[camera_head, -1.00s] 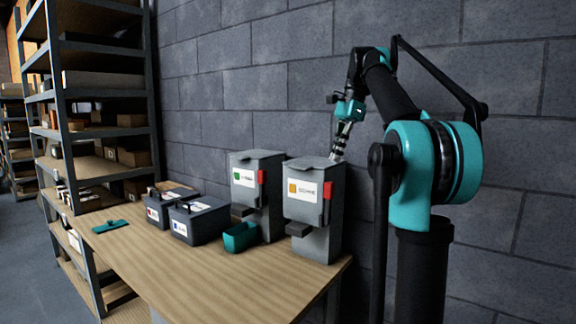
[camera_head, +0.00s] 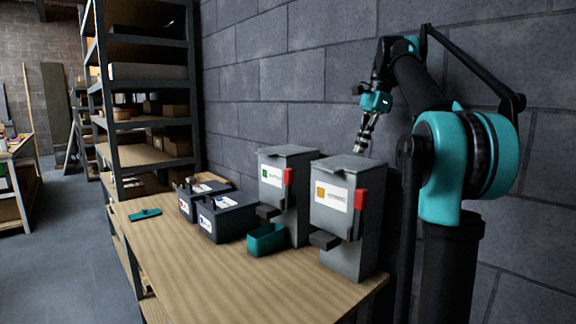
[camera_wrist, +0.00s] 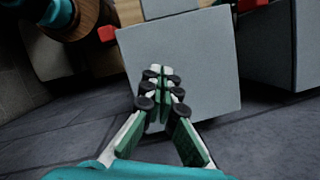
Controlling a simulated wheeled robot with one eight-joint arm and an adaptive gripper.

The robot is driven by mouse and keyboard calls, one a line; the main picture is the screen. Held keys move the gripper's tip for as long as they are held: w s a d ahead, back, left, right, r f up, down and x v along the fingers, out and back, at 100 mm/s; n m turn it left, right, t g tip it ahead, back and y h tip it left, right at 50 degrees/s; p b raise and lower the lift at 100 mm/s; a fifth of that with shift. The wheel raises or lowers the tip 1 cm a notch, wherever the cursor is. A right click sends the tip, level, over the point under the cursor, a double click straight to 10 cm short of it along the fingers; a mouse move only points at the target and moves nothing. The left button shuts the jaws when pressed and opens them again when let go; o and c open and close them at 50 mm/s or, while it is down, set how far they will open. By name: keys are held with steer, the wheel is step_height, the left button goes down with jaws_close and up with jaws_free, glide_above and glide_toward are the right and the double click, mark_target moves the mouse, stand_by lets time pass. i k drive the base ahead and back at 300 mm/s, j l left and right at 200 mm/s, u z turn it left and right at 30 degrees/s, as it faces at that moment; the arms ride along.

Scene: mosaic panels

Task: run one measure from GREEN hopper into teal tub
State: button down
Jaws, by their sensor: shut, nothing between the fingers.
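The hopper with the green label (camera_head: 285,190) stands on the bench, its red lever (camera_head: 289,177) on the right side of its front. The teal tub (camera_head: 267,239) sits on the bench below that hopper's dark spout (camera_head: 267,212). My gripper (camera_head: 359,152) is shut and empty, up behind the hopper with the orange label (camera_head: 347,230). In the wrist view my gripper (camera_wrist: 162,72) points over a grey hopper lid (camera_wrist: 195,60); whether it touches the lid I cannot tell.
Two dark bins (camera_head: 226,222) with handles stand left of the tub. A flat teal tool (camera_head: 145,214) lies at the bench's left. The bench front (camera_head: 220,275) is clear. A block wall (camera_head: 300,80) stands close behind.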

mark_target(289, 173)
steer(key=i+l+u, duration=0.4)
steer(key=l+u, duration=0.15)
steer(key=i+l+u, duration=0.15)
steer(key=l+u, duration=0.15)
steer(key=l, duration=0.1)
